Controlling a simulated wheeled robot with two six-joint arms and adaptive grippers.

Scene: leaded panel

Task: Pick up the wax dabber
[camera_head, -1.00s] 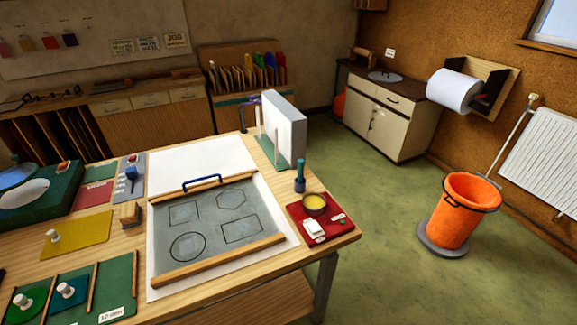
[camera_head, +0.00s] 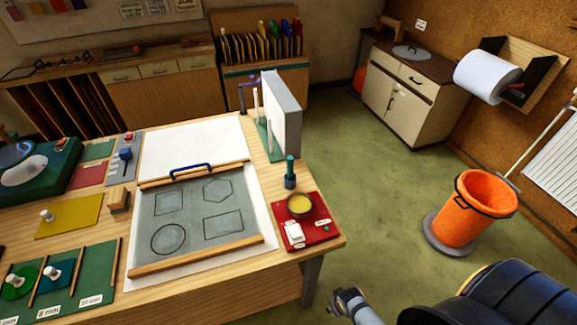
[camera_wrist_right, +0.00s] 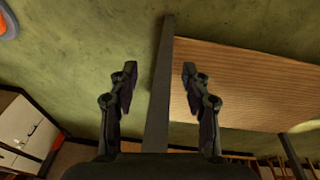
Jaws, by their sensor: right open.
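The wax dabber (camera_head: 290,174), which I take to be the upright piece with a green handle and dark blue base, stands at the back of the red mat (camera_head: 325,236) on the table's right side. A bowl of yellow wax (camera_head: 300,205) sits just in front of it. My right arm shows at the lower right of the head view, off the table's edge and well apart from the dabber. In the right wrist view my right gripper (camera_wrist_right: 159,72) is open and empty. The dabber is not seen there. My left gripper is not in view.
A grey upright block (camera_head: 283,112) stands on the table behind the dabber.

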